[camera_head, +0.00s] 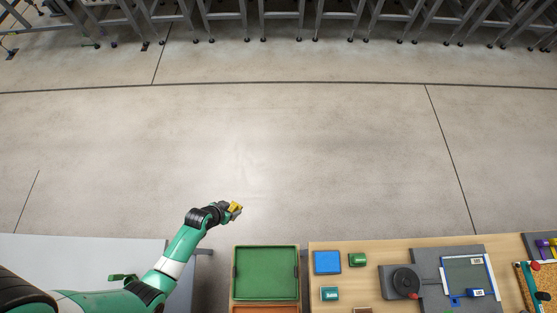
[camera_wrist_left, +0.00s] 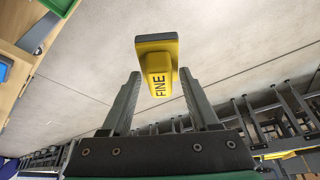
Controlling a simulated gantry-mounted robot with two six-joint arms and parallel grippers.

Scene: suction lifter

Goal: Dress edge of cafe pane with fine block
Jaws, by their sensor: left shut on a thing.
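My left gripper (camera_head: 229,210) is shut on the yellow fine block (camera_head: 237,207), held over the open floor beyond the benches. In the left wrist view the fine block (camera_wrist_left: 160,72) shows the word FINE and a grey base, and sits between the fingertips (camera_wrist_left: 158,85). A dark green rectangular pane (camera_head: 468,272) with pale edges lies on a grey plate at the right of the wooden bench; its label is too small to read. A blue block (camera_head: 476,293) lies at its lower edge. My right gripper is out of view.
A green tray (camera_head: 266,247) stands between the grey bench (camera_head: 80,258) and the wooden bench (camera_head: 380,246). A blue square (camera_head: 327,262), green blocks (camera_head: 357,260) and a round black device (camera_head: 405,282) lie on the wood. A cork board (camera_head: 542,278) is far right. The floor is clear.

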